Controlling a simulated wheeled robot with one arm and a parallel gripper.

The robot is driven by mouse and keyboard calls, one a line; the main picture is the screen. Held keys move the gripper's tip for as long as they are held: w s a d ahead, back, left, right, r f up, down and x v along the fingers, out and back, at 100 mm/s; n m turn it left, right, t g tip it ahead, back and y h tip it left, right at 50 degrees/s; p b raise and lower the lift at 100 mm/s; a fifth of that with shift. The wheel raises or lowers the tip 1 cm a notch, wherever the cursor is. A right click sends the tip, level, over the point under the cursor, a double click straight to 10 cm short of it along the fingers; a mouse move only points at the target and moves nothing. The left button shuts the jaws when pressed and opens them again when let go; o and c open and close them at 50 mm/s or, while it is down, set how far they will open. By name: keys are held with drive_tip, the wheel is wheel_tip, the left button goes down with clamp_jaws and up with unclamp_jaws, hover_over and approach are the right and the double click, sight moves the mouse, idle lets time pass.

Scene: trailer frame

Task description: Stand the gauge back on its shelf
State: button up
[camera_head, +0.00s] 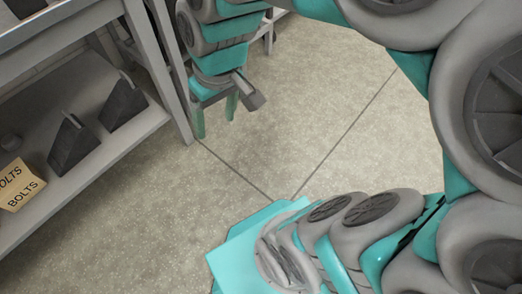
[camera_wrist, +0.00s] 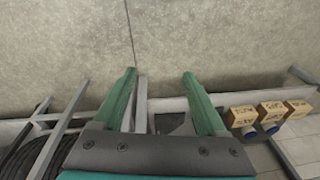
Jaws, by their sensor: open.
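I cannot make out the gauge for sure in either view. My gripper (camera_head: 215,116) points down over the floor in the head view, to the right of a grey rack. Its two green fingers are spread apart with nothing between the tips. They also show in the wrist view (camera_wrist: 159,75), with bare floor between and beyond the tips. The rack's lower shelf (camera_head: 104,163) is at the left of the head view. Which shelf belongs to the gauge is not shown.
Two dark wedge blocks (camera_head: 72,143) (camera_head: 123,103) stand on the lower shelf. Several boxes (camera_wrist: 270,111) show at right in the wrist view. The floor (camera_head: 130,215) is clear.

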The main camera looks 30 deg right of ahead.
drive_tip(key=s+d+f+m+g, duration=0.1)
drive_tip(key=s+f, duration=0.1)
drive_tip(key=s, duration=0.4)
drive_tip(key=s+d+f+m+g+h, duration=0.1)
drive_tip(key=s+d+f+g, duration=0.1)
drive_tip(key=s, duration=0.4)
drive_tip(key=shift+f, duration=0.3)
